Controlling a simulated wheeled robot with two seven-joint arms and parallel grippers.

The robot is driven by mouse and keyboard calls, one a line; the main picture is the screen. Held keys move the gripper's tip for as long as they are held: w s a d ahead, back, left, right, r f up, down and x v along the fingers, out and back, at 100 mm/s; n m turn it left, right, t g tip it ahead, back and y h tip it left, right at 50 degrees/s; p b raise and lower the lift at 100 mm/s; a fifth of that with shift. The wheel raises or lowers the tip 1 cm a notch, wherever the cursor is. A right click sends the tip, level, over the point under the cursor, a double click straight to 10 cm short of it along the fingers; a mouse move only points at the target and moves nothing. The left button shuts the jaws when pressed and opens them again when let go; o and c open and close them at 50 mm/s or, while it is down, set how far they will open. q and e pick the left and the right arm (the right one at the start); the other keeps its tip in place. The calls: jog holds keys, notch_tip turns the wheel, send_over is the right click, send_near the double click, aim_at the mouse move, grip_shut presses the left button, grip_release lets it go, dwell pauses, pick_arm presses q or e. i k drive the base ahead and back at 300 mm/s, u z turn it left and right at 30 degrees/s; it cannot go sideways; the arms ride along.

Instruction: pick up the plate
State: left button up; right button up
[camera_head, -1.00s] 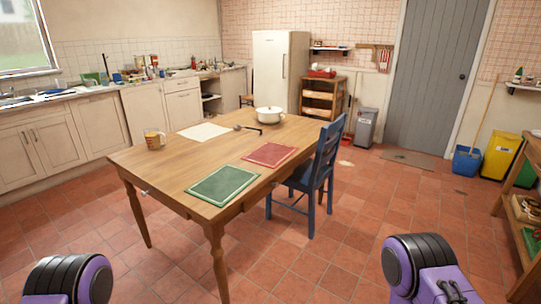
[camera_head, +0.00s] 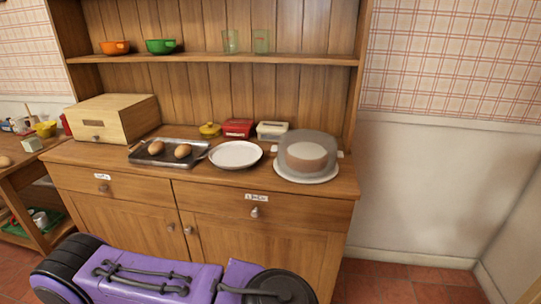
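A white round plate (camera_head: 236,154) lies flat on top of the wooden sideboard (camera_head: 130,186), near its front edge. It sits between a metal tray and a domed cake dish. Nothing covers it. A purple arm link of mine crosses the bottom of the view, below and in front of the sideboard. Neither gripper's fingers show, and nothing is touching the plate.
The metal tray (camera_head: 140,158) with brown round items is left of the plate. The domed cake dish (camera_head: 308,157) is close on its right. A red box (camera_head: 238,128), a white box (camera_head: 272,131) and a yellow pot (camera_head: 209,130) stand behind. A wooden bread box (camera_head: 115,118) is further left.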

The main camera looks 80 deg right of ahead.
aim_at(237, 154)
jog(key=z, duration=0.9)
jog(key=i, duration=1.45)
jog(key=z, duration=0.95)
